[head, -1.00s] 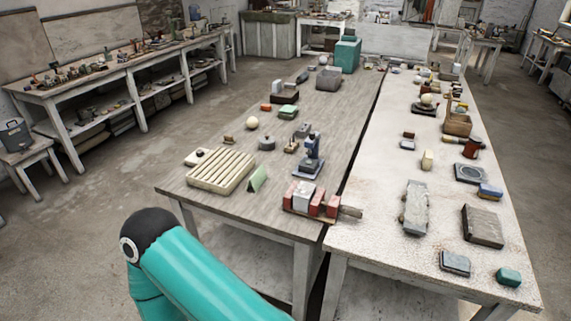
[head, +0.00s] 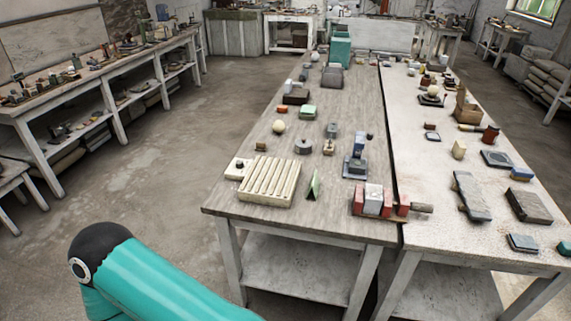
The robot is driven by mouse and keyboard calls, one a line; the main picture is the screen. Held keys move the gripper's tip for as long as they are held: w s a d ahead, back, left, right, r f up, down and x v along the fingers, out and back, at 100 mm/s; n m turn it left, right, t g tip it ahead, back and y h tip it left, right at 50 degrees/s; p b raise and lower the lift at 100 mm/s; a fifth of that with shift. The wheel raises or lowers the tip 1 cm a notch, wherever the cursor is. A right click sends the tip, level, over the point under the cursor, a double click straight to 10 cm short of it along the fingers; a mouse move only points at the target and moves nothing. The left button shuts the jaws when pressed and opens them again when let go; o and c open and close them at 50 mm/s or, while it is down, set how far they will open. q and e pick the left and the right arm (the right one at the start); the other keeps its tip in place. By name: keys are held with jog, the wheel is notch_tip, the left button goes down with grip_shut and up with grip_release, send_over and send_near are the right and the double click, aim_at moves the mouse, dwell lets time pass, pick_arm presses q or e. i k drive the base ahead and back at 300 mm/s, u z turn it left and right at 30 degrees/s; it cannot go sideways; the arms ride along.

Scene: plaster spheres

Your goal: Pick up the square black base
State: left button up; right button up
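A dark, square, flat piece with a paler round centre (head: 496,158) lies on the right, pale table. Farther back on that table, a pale sphere (head: 432,91) rests on another dark, flat base (head: 428,101). I cannot tell for certain which of the two is the square black base. Both are well beyond my reach in the picture, with nothing of mine touching them. Neither of my grippers is in view. Only a teal arm link of mine shows at the lower left.
The left, grey-brown table (head: 236,205) holds a ribbed cream block (head: 268,182), red and white blocks (head: 373,200), a blue stand (head: 355,165) and a cream ball (head: 279,127). A narrow gap separates the two tables. Open floor (head: 150,180) lies to the left.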

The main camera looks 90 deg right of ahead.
aim_at(357, 167)
jog(key=u, duration=0.5)
jog(key=i, duration=0.35)
jog(key=z, duration=2.55)
jog(key=i, duration=0.3)
jog(key=z, duration=2.15)
jog(key=k, duration=0.4)
jog(key=z, duration=0.5)
jog(key=i, duration=1.45)
jog(key=u, duration=0.45)
